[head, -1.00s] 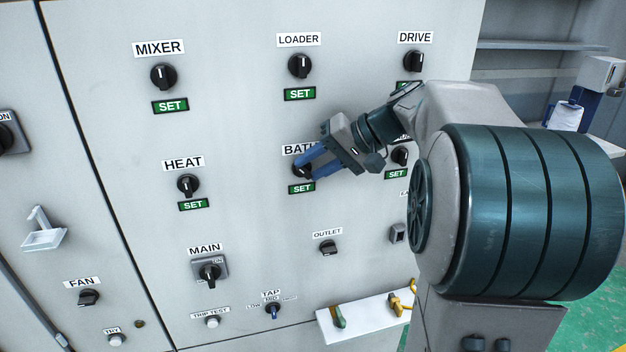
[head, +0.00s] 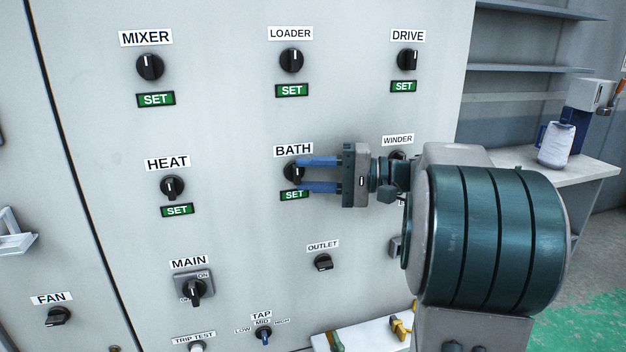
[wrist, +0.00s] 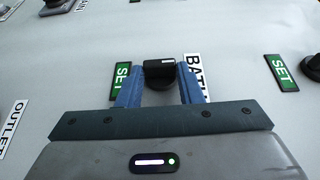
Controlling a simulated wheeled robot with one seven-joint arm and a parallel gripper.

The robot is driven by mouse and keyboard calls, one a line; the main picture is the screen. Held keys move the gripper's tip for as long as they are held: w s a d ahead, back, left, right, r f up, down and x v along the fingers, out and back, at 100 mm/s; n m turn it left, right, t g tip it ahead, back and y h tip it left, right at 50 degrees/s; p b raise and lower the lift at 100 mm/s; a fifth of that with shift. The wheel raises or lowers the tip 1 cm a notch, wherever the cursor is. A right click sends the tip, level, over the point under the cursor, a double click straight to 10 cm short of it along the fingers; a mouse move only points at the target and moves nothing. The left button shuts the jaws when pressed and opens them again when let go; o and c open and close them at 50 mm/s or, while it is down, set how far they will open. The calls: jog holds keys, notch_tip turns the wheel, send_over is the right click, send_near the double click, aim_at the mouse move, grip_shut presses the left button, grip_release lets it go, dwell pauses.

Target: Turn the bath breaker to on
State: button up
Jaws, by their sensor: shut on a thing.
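The bath breaker is a black rotary knob (head: 291,172) under a white BATH label (head: 293,150), with a green SET plate (head: 294,196) just below it. My gripper (head: 300,174) reaches it from the right, with its two blue fingers level, one above the other. In the wrist view the knob (wrist: 158,72) sits between the two fingertips (wrist: 160,80), and the gripper is shut on it. The knob's grip bar spans from finger to finger, about upright in the head view. The fingers hide part of the knob.
Other knobs surround it: LOADER (head: 291,60) above, HEAT (head: 172,187) left, OUTLET (head: 323,262) below, and WINDER (head: 397,157), partly behind my arm. A white shelf (head: 350,336) with yellow and green items juts out low on the panel.

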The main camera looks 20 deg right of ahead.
dwell(0.5)
jog(key=o, duration=1)
jog(key=v, duration=1.3)
jog(key=shift+s+d+f, duration=0.1)
jog(key=shift+d+f, duration=0.05)
jog(key=shift+d, duration=0.2)
